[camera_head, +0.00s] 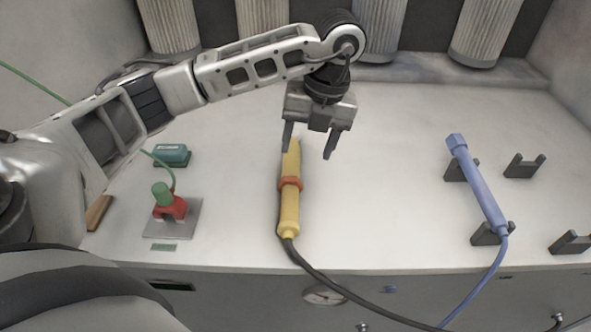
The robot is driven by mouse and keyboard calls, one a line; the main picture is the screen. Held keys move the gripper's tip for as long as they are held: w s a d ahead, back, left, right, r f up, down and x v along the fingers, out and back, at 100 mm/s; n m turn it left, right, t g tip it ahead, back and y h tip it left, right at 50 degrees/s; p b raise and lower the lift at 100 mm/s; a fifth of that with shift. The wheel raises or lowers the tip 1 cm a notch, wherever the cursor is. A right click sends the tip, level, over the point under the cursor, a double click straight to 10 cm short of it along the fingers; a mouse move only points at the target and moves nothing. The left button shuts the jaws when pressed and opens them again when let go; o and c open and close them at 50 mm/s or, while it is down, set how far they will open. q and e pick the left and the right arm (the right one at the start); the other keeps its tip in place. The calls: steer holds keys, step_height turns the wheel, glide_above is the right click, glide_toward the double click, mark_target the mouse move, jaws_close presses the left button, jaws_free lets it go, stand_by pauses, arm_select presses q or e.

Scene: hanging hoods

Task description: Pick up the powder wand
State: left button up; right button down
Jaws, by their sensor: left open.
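A yellow wand (290,208) with an orange-red collar lies on the pale bench in the middle, a dark hose leaving its near end. A blue wand (481,190) rests on dark brackets at the right, with a blue hose from its near end. I cannot tell from any label which one is the powder wand. My left gripper (311,147) is open and points down above the far end of the yellow wand, its fingers apart and holding nothing. Its left finger overlaps the wand's far tip in the picture, so the exact gap is unclear. My right gripper is not in view.
A metal plate (187,228) with a red and green device stands at the left, beside a green box (172,155) and a brown block (99,212). Empty dark brackets (524,167) stand at the right. Ribbed cylinders (487,30) line the back. Bench between the wands is clear.

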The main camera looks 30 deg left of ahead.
arm_select(q)
glide_above(292, 195)
steer(key=f, duration=0.6)
steer(key=d+f, duration=0.1)
steer(key=f, duration=0.2)
steer(key=shift+w, duration=0.1)
steer(key=shift+s+a+f+p, duration=0.1)
steer(key=shift+a+f+p, duration=0.15)
steer(key=shift+f, duration=0.8)
steer(key=shift+s+a+f+p, duration=0.1)
steer(key=shift+f+p, duration=0.25)
steer(key=shift+f, duration=0.65)
steer(key=shift+s+a+f+p, duration=0.1)
steer(key=shift+a+f+p, duration=0.15)
steer(key=shift+f, duration=0.8)
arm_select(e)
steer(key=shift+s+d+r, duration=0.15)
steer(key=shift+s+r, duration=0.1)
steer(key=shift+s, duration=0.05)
arm_select(q)
steer(key=shift+c, duration=0.3)
steer(key=c, duration=1)
steer(key=shift+w+r, duration=0.1)
steer(key=shift+w, duration=0.05)
steer(key=shift+c, duration=0.4)
